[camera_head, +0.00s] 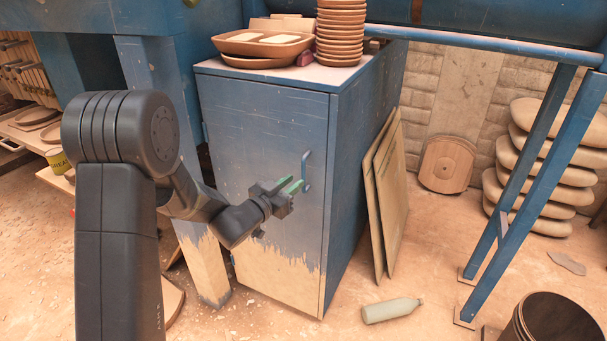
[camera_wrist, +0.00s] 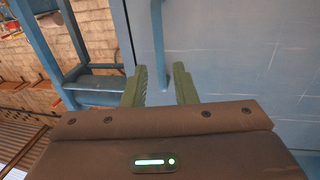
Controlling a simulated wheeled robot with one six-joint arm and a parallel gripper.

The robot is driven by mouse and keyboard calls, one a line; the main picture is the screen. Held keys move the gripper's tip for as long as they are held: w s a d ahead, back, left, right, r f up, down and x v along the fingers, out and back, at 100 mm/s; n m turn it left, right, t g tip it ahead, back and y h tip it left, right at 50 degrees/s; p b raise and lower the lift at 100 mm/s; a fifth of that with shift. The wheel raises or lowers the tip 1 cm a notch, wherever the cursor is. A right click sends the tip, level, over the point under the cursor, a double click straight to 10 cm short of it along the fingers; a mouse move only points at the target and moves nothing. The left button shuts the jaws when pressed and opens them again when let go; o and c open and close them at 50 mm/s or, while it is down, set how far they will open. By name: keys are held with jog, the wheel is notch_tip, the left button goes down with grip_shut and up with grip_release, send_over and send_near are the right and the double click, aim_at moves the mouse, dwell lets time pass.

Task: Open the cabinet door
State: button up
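The blue cabinet (camera_head: 262,180) stands in the middle of the head view, with worn, bare paint along the bottom of its door. The door looks shut. A blue vertical bar handle (camera_head: 306,170) sits near the door's right edge. My gripper (camera_head: 291,184) is open, its green fingers at the handle's lower part. In the wrist view, the handle (camera_wrist: 158,38) lines up between the two spread fingers of my gripper (camera_wrist: 161,80). I cannot tell whether either finger touches it. The handle's lower end is partly hidden by the fingers.
Terracotta dishes (camera_head: 262,42) and a stack of plates (camera_head: 340,30) stand on the cabinet. Boards (camera_head: 388,200) lean against its right side. A bottle (camera_head: 392,310) lies on the floor in front, with a bin (camera_head: 550,320) farther right. Blue frame legs (camera_head: 535,190) stand at right.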

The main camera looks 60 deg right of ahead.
aim_at(303, 189)
jog(key=d, duration=0.3)
jog(key=s+d, duration=0.1)
jog(key=d, duration=0.1)
jog(key=shift+d, duration=0.4)
grip_shut()
